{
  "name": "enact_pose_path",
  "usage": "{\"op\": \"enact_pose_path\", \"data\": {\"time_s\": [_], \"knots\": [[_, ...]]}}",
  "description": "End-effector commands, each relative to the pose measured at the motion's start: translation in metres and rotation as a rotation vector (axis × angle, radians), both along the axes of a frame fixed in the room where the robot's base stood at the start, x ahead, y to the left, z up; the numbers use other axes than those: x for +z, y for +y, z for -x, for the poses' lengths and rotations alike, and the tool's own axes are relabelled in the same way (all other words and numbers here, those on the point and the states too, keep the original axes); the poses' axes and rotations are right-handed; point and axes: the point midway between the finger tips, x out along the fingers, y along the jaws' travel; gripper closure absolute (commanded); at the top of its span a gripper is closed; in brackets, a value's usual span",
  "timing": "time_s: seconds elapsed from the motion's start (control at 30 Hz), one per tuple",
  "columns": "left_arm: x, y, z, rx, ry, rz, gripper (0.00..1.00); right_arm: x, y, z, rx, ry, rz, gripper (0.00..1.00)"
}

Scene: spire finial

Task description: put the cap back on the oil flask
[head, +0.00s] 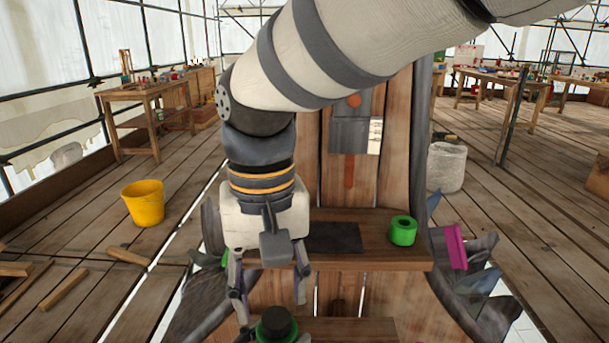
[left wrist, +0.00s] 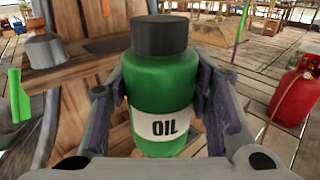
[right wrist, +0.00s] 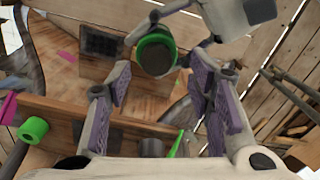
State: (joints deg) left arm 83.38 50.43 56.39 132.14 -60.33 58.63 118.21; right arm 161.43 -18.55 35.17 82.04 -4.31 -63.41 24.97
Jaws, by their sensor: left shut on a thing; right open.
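The oil flask is a green bottle with a white OIL label, upright in the left wrist view (left wrist: 165,90). A black cap (left wrist: 160,35) sits on its top, looking level. My left gripper (left wrist: 163,105) is shut on the flask's body, a finger on each side. In the head view the black cap (head: 277,322) shows at the bottom edge, with most of the flask out of frame. My right gripper (head: 268,288) is open and empty above the cap, pointing down. In the right wrist view the cap (right wrist: 155,58) appears between its spread fingers (right wrist: 163,85).
A wooden shelf (head: 380,258) behind the flask carries a dark mat (head: 333,237) and a green ring-shaped piece (head: 403,231). A magenta piece (head: 455,247) is at its right. A yellow bucket (head: 143,203) stands on the floor left. A red gas cylinder (left wrist: 298,90) stands right in the left wrist view.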

Motion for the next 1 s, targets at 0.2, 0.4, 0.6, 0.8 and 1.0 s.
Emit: {"op": "enact_pose_path", "data": {"time_s": [0.2,0.4,0.6,0.8,1.0], "knots": [[0.000,0.000,0.000,0.000,0.001,0.001,1.00,0.006,0.002,0.005,0.930,0.032,-0.018,0.53],[-0.001,0.000,0.000,0.000,0.001,0.000,1.00,0.017,0.001,0.001,1.765,0.024,-0.031,0.53],[-0.001,0.000,0.000,0.000,0.001,0.000,1.00,0.025,-0.001,-0.005,2.312,0.007,-0.019,0.53],[-0.001,0.000,0.000,0.000,0.002,0.001,1.00,0.028,-0.003,-0.008,2.472,0.003,-0.012,0.53],[-0.001,0.000,0.000,0.000,0.002,0.001,1.00,0.028,-0.003,-0.008,2.472,0.003,-0.012,0.53]]}}
